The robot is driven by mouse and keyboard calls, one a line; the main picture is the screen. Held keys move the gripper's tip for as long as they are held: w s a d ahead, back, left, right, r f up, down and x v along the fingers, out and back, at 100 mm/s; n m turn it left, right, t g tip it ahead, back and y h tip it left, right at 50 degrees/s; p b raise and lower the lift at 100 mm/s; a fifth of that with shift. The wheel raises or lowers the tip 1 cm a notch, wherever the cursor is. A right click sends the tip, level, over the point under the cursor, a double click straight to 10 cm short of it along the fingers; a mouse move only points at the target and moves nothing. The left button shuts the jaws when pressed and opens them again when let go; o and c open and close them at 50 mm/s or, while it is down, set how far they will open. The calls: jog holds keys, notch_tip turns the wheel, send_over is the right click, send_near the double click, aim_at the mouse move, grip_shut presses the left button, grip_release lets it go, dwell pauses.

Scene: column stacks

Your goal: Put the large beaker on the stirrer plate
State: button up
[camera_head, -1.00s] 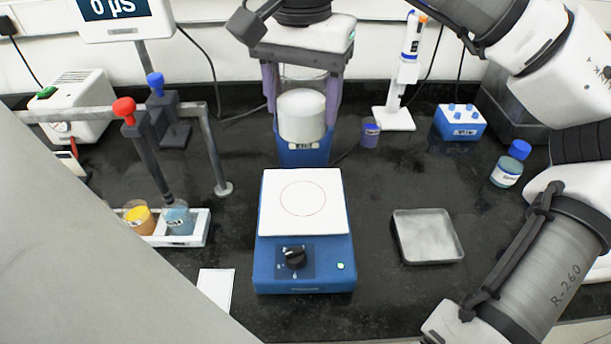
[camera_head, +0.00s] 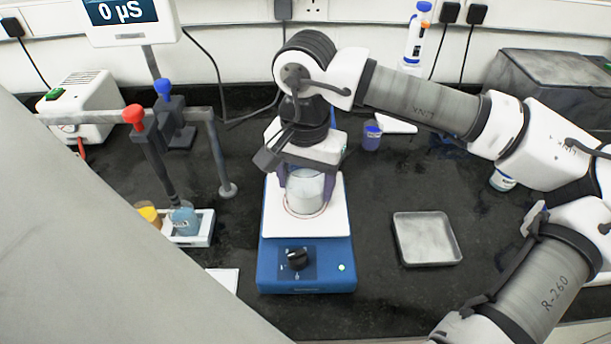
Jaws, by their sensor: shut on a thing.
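The large beaker (camera_head: 305,193), clear with white contents, is upright over the white top of the stirrer plate (camera_head: 334,222), within its marked circle. Its base looks to be at the plate surface, but I cannot tell whether it fully rests there. My gripper (camera_head: 305,180) points down from above with its purple fingers shut on the beaker's sides. The gripper body hides the beaker's rim. The stirrer plate has a blue body, a black knob and a lit green light.
A grey tray (camera_head: 427,239) lies to the right. At left a white rack (camera_head: 200,238) holds orange and blue beakers under a probe stand (camera_head: 219,160). A small purple cup (camera_head: 371,137) stands behind. Bench around the tray is clear.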

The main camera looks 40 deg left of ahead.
jog(key=shift+f+b, duration=0.15)
jog(key=shift+b, duration=0.15)
jog(key=o, duration=1.1)
jog(key=shift+r+p, duration=0.35)
jog(key=shift+p, duration=0.05)
notch_tip(320, 180, up, 12)
jog(key=shift+f+b, duration=0.1)
jog(key=shift+b, duration=1.15)
